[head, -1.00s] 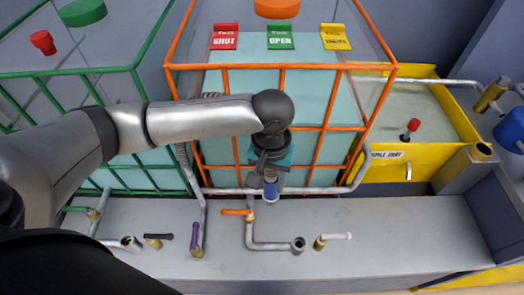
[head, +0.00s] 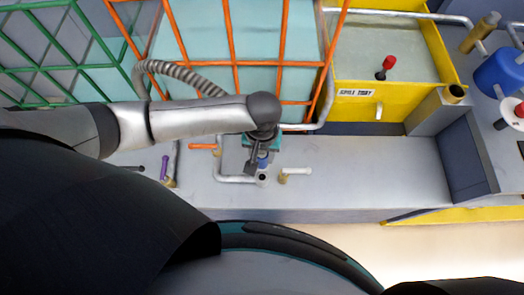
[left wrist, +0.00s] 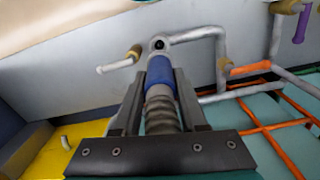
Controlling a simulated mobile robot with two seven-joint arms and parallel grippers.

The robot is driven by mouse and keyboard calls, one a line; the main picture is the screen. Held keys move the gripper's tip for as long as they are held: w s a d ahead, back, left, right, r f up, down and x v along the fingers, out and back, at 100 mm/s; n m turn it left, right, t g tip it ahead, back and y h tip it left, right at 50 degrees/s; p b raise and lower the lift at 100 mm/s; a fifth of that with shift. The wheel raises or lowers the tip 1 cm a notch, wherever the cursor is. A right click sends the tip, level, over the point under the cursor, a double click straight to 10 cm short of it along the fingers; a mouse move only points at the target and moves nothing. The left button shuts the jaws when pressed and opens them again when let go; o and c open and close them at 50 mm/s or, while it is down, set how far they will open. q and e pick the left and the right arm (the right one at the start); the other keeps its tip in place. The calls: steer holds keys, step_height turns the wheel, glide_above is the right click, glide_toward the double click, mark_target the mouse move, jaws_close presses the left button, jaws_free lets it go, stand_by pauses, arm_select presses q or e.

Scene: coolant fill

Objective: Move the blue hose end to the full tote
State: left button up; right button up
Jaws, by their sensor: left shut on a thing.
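My left gripper (head: 260,157) is shut on the blue hose end (head: 264,154), held low over the grey bench. In the left wrist view the blue hose end (left wrist: 160,72) sits between the fingers, with the grey ribbed hose (left wrist: 161,114) behind it. Its tip is at the open pipe end (left wrist: 159,44); I cannot tell whether it is seated or only close. The pipe end also shows in the head view (head: 262,180). The orange-caged tote (head: 232,52) holds pale teal liquid; its top is out of view. My right gripper is not in view.
Valve handles stand nearby: white (head: 296,170), orange (head: 203,146) and purple (head: 164,166). A green-caged tote (head: 60,66) is at left. A yellow spill tray (head: 355,90) and a blue drum (head: 498,74) are at right. The bench right of the white handle is clear.

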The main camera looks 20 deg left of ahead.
mark_target(262, 168)
arm_select(q)
steer(key=shift+r+p, duration=0.2)
steer(key=shift+p, duration=0.4)
step_height(262, 168, down, 4)
steer(key=shift+d+b, duration=0.1)
steer(key=shift+b, duration=1.15)
steer(key=shift+f+b, duration=0.55)
steer(key=shift+f, duration=0.55)
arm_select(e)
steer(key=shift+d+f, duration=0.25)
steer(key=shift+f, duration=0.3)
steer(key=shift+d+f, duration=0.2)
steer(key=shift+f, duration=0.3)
arm_select(q)
steer(key=shift+r, duration=0.1)
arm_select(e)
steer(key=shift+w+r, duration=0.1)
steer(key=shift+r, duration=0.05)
arm_select(q)
steer(key=shift+p, duration=0.5)
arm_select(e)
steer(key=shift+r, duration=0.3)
arm_select(q)
steer(key=shift+p, duration=0.8)
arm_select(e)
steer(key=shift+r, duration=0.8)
